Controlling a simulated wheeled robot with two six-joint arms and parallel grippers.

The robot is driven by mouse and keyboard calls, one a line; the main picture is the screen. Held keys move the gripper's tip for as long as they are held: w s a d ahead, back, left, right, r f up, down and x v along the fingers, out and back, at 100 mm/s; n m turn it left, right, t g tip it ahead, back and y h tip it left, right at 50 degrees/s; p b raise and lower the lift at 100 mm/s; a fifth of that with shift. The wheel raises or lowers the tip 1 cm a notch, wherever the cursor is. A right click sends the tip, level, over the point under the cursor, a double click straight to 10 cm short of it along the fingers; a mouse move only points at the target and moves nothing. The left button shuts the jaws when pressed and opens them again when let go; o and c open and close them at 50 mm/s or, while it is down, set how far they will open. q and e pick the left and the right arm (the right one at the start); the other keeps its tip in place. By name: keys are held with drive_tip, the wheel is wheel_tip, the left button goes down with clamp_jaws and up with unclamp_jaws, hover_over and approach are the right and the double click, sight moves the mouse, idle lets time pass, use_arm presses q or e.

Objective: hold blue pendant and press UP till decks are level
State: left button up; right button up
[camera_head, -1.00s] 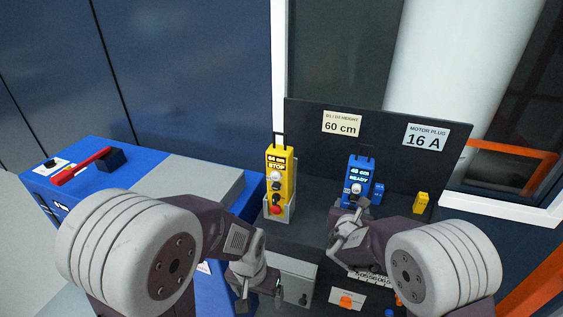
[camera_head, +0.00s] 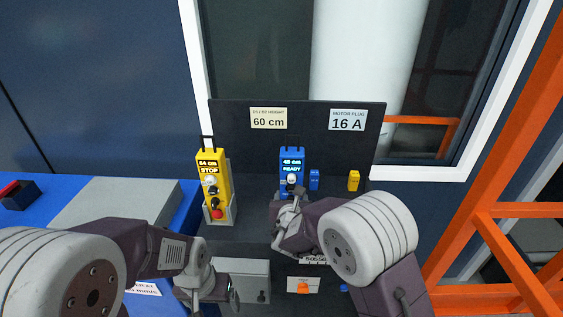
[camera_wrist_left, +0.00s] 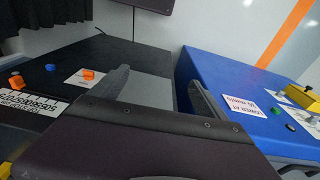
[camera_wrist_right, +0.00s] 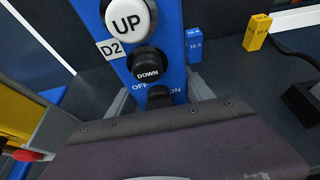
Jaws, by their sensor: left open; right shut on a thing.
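The blue pendant (camera_head: 291,160) stands upright at the back of the dark bench, its small display showing READY under a cm figure too small to read surely. My right gripper (camera_head: 289,198) is shut on its lower part. In the right wrist view the pendant (camera_wrist_right: 178,55) shows a D2 label, a white UP button (camera_wrist_right: 130,18), a black DOWN button (camera_wrist_right: 149,65) and an OFF/ON switch (camera_wrist_right: 159,96) between my fingers. My left gripper (camera_head: 208,302) is open and empty, low in front of the bench; its spread fingers show in the left wrist view (camera_wrist_left: 158,88).
A yellow pendant (camera_head: 211,178) reading STOP sits in a holder left of the blue one. Signs read 60 cm (camera_head: 268,118) and 16 A (camera_head: 347,120). A small blue plug (camera_head: 314,180) and yellow plug (camera_head: 353,181) stand right. A grey box (camera_head: 241,278) is beside my left gripper.

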idle(0.6)
use_arm(q)
clamp_jaws()
idle(1.6)
